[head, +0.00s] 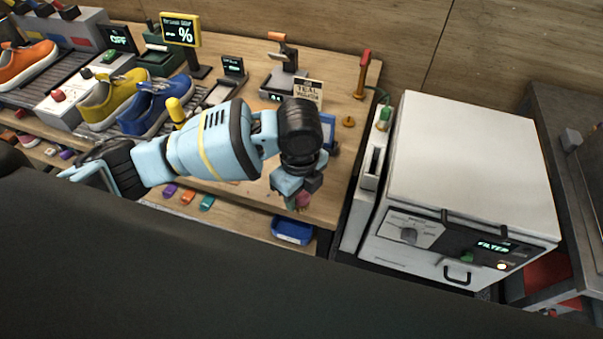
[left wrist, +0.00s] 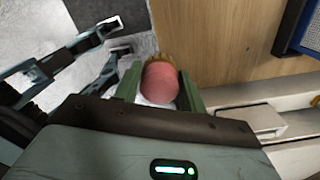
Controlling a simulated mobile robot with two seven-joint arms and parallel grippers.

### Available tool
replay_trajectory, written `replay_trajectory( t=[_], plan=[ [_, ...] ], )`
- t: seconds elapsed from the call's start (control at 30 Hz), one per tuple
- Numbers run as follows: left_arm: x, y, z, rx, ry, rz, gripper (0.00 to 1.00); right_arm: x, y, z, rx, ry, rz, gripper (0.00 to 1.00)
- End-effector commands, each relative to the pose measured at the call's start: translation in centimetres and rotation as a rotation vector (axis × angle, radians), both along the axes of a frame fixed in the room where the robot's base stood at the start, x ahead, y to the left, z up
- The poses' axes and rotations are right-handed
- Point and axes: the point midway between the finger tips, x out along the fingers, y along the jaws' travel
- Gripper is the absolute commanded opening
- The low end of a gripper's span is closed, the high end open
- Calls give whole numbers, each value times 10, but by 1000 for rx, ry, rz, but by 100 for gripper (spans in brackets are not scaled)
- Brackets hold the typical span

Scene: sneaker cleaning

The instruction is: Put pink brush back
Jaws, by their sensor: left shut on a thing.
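The pink brush (left wrist: 160,84) is between the fingers of my left gripper (left wrist: 157,92) in the left wrist view, with its round pink end toward the camera and a tan part beyond it. In the head view my left gripper (head: 298,190) is at the front edge of the wooden workbench (head: 245,193), near its right end. A bit of the pink brush (head: 303,200) shows below the fingers. Jointed dark links at the left of the left wrist view look like my right gripper (left wrist: 112,38); whether its fingers are apart is unclear.
A white cabinet machine (head: 470,160) stands right of the bench. A blue tray (head: 293,231) sits on the lower shelf. Yellow and blue sneakers (head: 150,105) are at the left.

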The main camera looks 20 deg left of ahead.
Motion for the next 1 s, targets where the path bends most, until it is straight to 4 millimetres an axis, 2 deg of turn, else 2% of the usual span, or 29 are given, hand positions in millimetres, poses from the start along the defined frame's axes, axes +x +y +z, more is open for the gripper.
replay_trajectory(
  t=[0.03,0.2,0.33,0.73,0.9,1.0],
  plan=[
    [12,3,-3,1,3,4,23,-2,0,-3,1,7,-1,36],
    [46,12,-6,0,3,2,23,-6,1,-6,3,17,-2,36],
    [62,16,-7,0,1,1,23,-7,2,-7,6,20,-1,36],
    [78,21,-8,0,0,0,23,-9,3,-9,8,27,-2,36],
    [76,20,-33,0,0,0,23,-8,3,-9,8,25,-2,36],
    [76,20,-42,0,-1,-1,23,-9,3,-9,8,26,-2,36]
  ],
)
